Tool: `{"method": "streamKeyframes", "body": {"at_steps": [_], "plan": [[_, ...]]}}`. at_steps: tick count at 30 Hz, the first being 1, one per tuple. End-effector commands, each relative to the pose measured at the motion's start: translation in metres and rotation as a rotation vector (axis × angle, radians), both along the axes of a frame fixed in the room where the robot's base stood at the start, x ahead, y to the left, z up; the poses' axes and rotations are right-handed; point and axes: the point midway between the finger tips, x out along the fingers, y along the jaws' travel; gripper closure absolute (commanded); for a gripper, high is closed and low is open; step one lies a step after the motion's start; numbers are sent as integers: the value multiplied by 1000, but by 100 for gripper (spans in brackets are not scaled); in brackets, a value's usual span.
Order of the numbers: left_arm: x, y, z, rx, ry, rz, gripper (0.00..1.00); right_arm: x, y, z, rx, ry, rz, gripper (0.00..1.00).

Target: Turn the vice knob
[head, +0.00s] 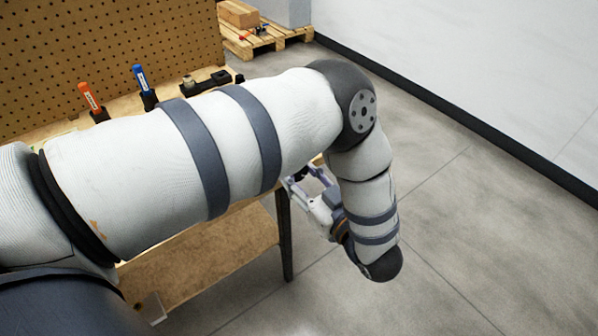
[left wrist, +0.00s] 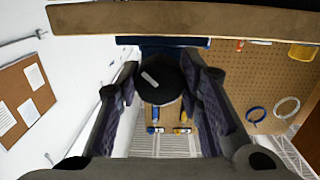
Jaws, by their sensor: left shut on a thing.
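The vice knob (left wrist: 163,88) is a dark round piece with a pale mark on its face, in the middle of the left wrist view. A blue part (left wrist: 165,42), likely the vice body, shows behind it under the bench edge. My left gripper (left wrist: 161,76) has one finger on each side of the knob and is shut on it. In the head view my left gripper (head: 308,180) is at the bench's right end, partly hidden by my arm. The knob and vice are hidden there. My right gripper is in neither view.
The wooden bench (head: 215,258) lies under my arm. An orange-handled tool (head: 90,97) and a blue-handled tool (head: 141,78) stand by the pegboard (head: 120,45). A pallet (head: 262,38) is on the floor behind. The floor right of my arm is clear.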

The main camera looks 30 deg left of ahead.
Motion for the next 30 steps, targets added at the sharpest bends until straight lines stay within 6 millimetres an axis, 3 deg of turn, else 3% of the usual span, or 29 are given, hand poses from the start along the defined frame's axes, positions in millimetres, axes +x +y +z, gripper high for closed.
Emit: {"method": "streamKeyframes", "body": {"at_steps": [30], "plan": [[2,1,3,-346,-853,0,94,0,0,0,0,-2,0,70]]}}
